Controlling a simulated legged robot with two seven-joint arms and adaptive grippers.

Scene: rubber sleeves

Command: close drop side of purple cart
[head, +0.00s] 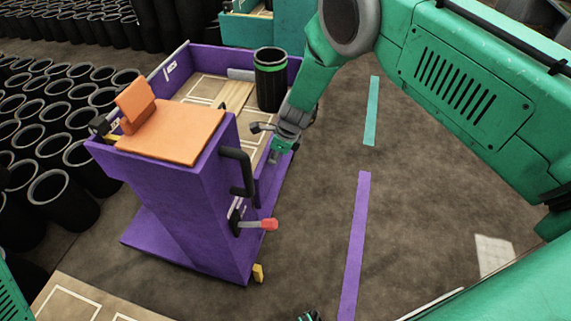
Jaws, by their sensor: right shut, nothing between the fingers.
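The purple cart (185,215) stands left of the middle, with an orange seat-like top (175,132) on its near end. Its left and far walls stand up around the bed. The drop side (272,182) shows as a purple panel along the cart's right edge. It looks lowered, but my right arm partly hides it and its exact angle is unclear. My right gripper (268,138) is shut and empty beside the bed's right edge, close to the drop side. I cannot tell whether they touch.
A black sleeve with a green band (270,82) stands on the cart bed near my right forearm. A black handle (238,170) and a red-tipped lever (262,224) stick out from the near end. Many black sleeves (60,195) crowd the left.

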